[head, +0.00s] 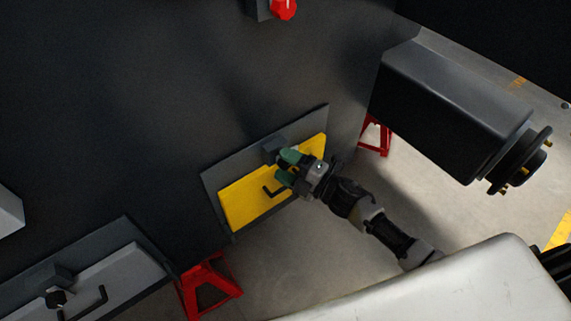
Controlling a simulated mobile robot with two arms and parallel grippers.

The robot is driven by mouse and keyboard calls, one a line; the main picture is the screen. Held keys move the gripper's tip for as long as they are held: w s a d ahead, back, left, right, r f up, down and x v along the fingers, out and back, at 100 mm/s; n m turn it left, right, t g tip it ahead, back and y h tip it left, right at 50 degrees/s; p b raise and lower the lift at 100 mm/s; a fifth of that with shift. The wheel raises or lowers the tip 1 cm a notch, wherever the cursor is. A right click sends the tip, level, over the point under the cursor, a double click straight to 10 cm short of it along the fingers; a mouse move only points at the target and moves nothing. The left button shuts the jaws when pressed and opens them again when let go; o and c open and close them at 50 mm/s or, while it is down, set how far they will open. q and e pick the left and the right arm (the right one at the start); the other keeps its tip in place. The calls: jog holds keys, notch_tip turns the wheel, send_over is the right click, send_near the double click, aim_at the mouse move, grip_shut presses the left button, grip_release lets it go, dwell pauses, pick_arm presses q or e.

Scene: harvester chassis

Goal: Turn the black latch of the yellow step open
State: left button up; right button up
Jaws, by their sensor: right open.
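The yellow step (245,203) is a flat yellow panel in a dark grey frame low on the dark chassis wall, near the middle of the head view. A black bar handle (272,192) is on its face. A dark block (273,149) sits at the panel's top edge. The black latch itself cannot be made out; my gripper seems to cover that spot. My right gripper (285,167) has green fingertips and is open, in front of the panel's upper middle just below the block. Whether it touches anything cannot be told. My left gripper is not in view.
A grey panel (115,277) with a similar black knob (55,299) and handle is at lower left. Red stands (208,286) are on the floor. A dark axle beam (450,105) juts out at right. A red knob (284,8) is at the top.

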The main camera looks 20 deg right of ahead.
jog(key=b+v, duration=0.1)
jog(key=v, duration=0.9)
jog(key=shift+s+d, duration=0.2)
jog(key=shift+s, duration=0.05)
jog(key=s+d+f+m+g+h+p, duration=0.1)
jog(key=s+d+f+m+h, duration=0.15)
jog(key=f+m+h, duration=0.4)
jog(key=s+d+f+m+g+h+p, duration=0.1)
jog(key=s+d+f+m+p, duration=0.15)
jog(key=f, duration=0.75)
jog(key=s+d+f+m+g+h+p, duration=0.1)
jog(key=s+d+f+m+h, duration=0.15)
jog(key=f+m+h, duration=0.4)
jog(key=s+a+f+m+g, duration=0.2)
jog(key=s+f, duration=0.3)
jog(key=s, duration=0.4)
jog(key=s+a+f+m+g+p, duration=0.1)
jog(key=s+f+g, duration=0.3)
jog(key=s, duration=0.6)
jog(key=s+a+f+m+g+y+p, duration=0.1)
jog(key=s+a+f+m+g, duration=0.1)
jog(key=s, duration=0.7)
notch_tip(320, 180, down, 4)
jog(key=shift+s+a+r+m+g, duration=0.15)
jog(key=shift+a+m+g, duration=0.3)
jog(key=shift+g, duration=0.65)
